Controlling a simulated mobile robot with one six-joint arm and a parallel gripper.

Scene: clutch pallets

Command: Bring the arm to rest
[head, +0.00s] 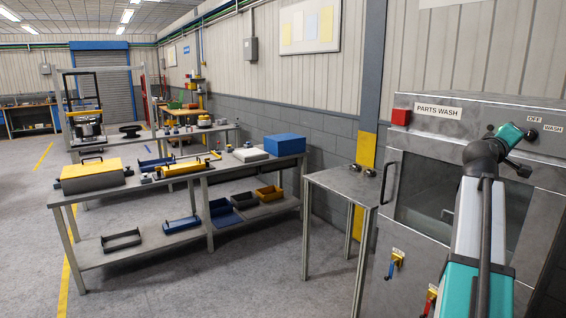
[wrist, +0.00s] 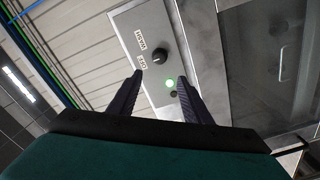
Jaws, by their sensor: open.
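My arm (head: 484,220) reaches up at the right of the head view, in front of the parts wash machine (head: 445,128). Its wrist end is beside the machine's upper right panel; the fingers are hard to make out there. In the wrist view my gripper (wrist: 159,83) is open, its two dark fingers apart with nothing held between them. Beyond the fingertips is the control panel with a black knob (wrist: 160,54), marked OFF and WASH. A lit green lamp (wrist: 169,83) shows between the fingers. I cannot tell whether the fingers touch the panel.
A small metal side table (head: 345,184) stands left of the machine. A long workbench (head: 215,172) holds a yellow-lidded case (head: 92,176) and a blue box (head: 284,145). The machine's door handle (head: 389,182) sticks out. Open floor lies at the front left.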

